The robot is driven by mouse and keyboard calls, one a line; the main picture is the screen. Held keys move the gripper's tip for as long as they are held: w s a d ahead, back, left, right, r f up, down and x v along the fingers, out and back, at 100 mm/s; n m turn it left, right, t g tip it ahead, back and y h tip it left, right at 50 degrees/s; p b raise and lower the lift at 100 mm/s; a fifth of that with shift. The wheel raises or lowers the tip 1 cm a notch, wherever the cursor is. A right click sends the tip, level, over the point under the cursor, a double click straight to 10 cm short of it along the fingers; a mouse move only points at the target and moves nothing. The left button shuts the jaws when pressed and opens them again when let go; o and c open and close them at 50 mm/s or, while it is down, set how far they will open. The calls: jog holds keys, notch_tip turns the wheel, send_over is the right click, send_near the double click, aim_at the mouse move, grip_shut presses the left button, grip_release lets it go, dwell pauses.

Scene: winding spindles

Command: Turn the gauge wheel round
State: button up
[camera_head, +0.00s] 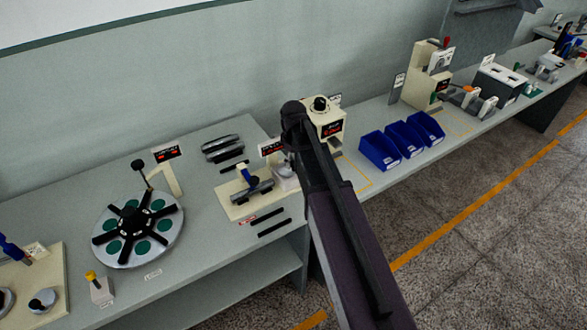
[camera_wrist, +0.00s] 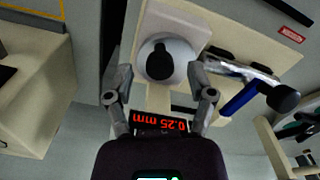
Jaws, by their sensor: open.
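In the wrist view a pale round wheel (camera_wrist: 182,48) with a black knob (camera_wrist: 160,62) sits on a cream base. I take it to be the gauge wheel. A black display (camera_wrist: 160,123) beside it reads 0.25 mm in red, upside down. My gripper (camera_wrist: 160,72) is open, one finger on either side of the wheel; I cannot tell whether they touch it. In the head view the pale wheel (camera_head: 286,178) shows beside my arm, partly hidden, with the display (camera_head: 270,147) behind it. My gripper is hidden there.
A blue-handled metal part (camera_wrist: 240,98) lies close beside the wheel on the cream base (camera_head: 236,207). A cream box with a black knob (camera_head: 328,115) stands behind my arm. Blue bins (camera_head: 380,151) stand right, a round turntable (camera_head: 110,222) left.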

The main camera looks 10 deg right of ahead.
jog(key=shift+f+b, duration=0.65)
jog(key=shift+f, duration=0.35)
jog(key=shift+c, duration=0.2)
grip_shut()
